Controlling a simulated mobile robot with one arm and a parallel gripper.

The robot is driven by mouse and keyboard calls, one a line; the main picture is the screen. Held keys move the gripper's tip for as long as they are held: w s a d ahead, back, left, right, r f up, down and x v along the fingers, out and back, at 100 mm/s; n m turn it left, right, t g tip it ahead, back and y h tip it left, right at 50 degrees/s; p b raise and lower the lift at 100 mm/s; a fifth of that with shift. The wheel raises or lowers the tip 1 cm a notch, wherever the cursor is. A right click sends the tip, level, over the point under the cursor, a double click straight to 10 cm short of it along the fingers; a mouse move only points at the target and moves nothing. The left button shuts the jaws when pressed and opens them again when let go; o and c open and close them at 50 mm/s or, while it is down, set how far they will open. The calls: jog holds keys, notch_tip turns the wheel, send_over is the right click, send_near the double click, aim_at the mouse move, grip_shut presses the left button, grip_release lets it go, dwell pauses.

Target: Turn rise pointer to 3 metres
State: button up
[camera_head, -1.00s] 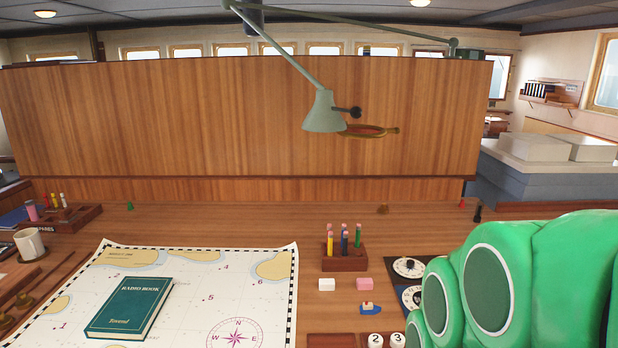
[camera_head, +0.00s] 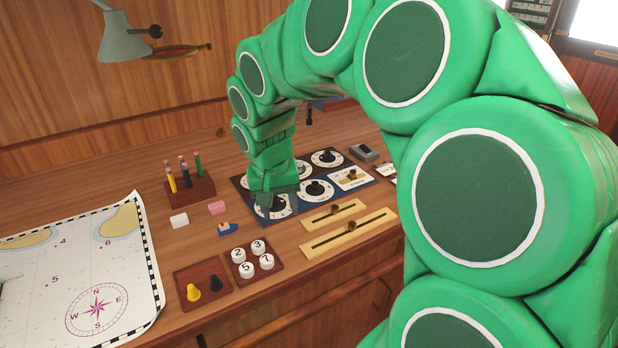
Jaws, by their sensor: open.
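A dial panel (camera_head: 297,208) lies on the desk, with a black back part and a blue front part. It carries several round white dials with dark pointers. One dial (camera_head: 327,158) is at the back right, one (camera_head: 316,190) at the front middle, and one (camera_head: 280,207) at the front left. Their labels are too small to read, so I cannot tell which is the rise pointer. My gripper (camera_head: 268,204) points down over the front left dial and partly covers it. It is open; whether it touches the pointer is unclear. My arm hides part of the back row.
Two pale slider boards (camera_head: 345,234) lie in front of the panel. Trays with numbered white pieces (camera_head: 247,262) and pawns (camera_head: 194,292) are front left. A pencil block (camera_head: 188,191), erasers (camera_head: 179,221), and a chart (camera_head: 85,262) lie to the left. A grey device (camera_head: 364,152) is behind right.

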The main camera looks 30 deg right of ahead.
jog(key=w+d+f+m, duration=0.2)
jog(key=w+d+m, duration=0.1)
jog(key=w+d, duration=0.55)
jog(key=m+t+h, duration=0.1)
jog(key=m+h, duration=0.1)
jog(key=m, duration=0.1)
send_near(315, 183)
jog(key=shift+x, duration=4)
jog(key=shift+d, duration=0.1)
grip_shut()
